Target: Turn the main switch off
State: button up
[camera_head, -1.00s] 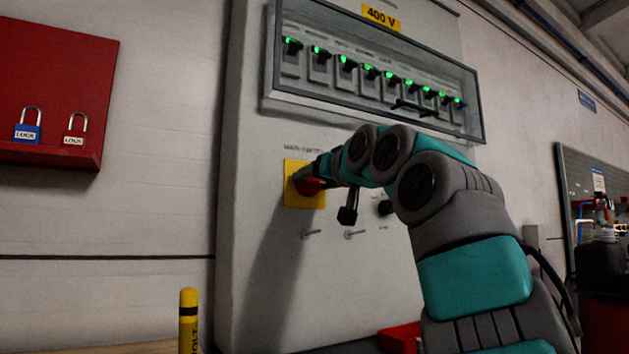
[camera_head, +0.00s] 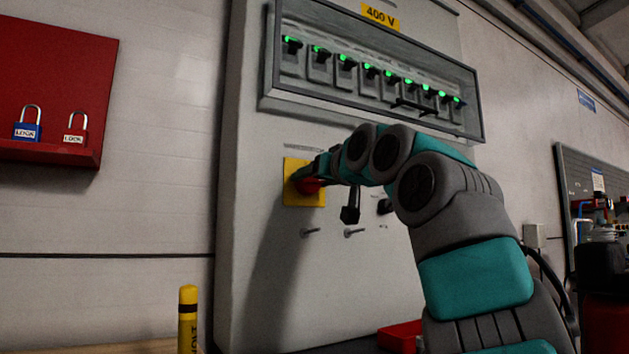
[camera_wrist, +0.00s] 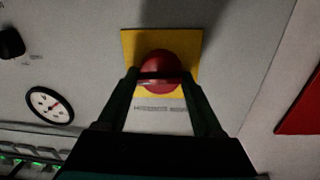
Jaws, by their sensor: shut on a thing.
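The main switch is a red rotary knob (camera_head: 309,186) on a yellow square plate (camera_head: 292,196), on the front of a grey cabinet. In the wrist view the red knob (camera_wrist: 160,72) sits in the middle of the yellow plate (camera_wrist: 132,46), with a pale label below it. My gripper (camera_wrist: 162,80) has one finger on each side of the knob and is shut on it. In the head view my gripper (camera_head: 312,174) reaches in from the right and hides part of the knob. The knob's exact angle is hard to read.
A framed row of breakers (camera_head: 375,75) with green lights runs above the switch. A round gauge (camera_wrist: 51,104) shows in the wrist view. A red lock board (camera_head: 60,75) with padlocks hangs at left.

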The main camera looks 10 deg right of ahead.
jog(key=shift+n, duration=0.4)
jog(key=shift+a+n, duration=0.15)
jog(key=shift+n, duration=1.55)
jog(key=n+p, duration=0.2)
jog(key=n, duration=0.3)
jog(key=shift+t+p, duration=0.3)
jog(key=shift+p, duration=0.1)
jog(key=n+y+p, duration=0.1)
jog(key=n, duration=0.3)
jog(key=shift+s+a+f, duration=0.1)
jog(key=shift+f, duration=0.05)
jog(key=n, duration=0.4)
jog(key=shift+f+n, duration=0.15)
jog(key=shift+n, duration=0.15)
